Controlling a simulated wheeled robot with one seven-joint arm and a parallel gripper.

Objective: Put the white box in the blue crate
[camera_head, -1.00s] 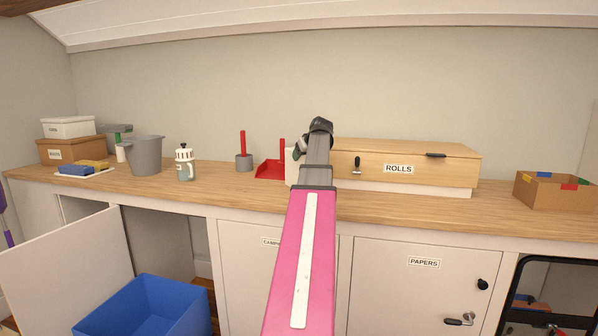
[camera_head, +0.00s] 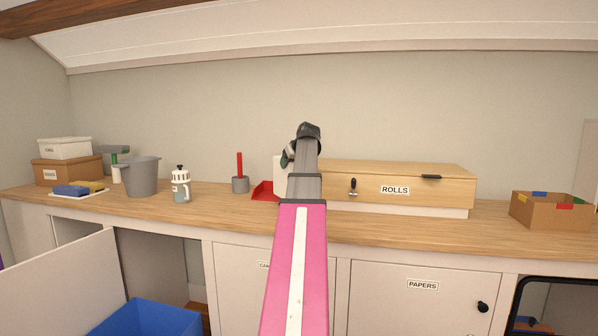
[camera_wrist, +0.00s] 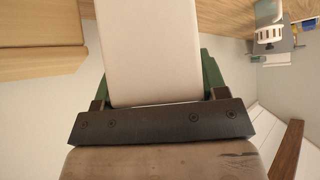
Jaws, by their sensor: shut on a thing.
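The white box (camera_wrist: 150,50) fills the upper middle of the wrist view, between the green fingers of my gripper (camera_wrist: 155,82), which is shut on it. In the head view my gripper (camera_head: 289,155) is over the worktop, and a pale part of the white box (camera_head: 280,172) shows left of my arm. The rest of the box is hidden behind the arm. The blue crate (camera_head: 150,318) is low at the left, below worktop level, in front of the open cabinet. Its lower part is cut off by the frame.
The wooden ROLLS box (camera_head: 440,190) stands right of my arm. An open cabinet door (camera_head: 65,285) is beside the crate.

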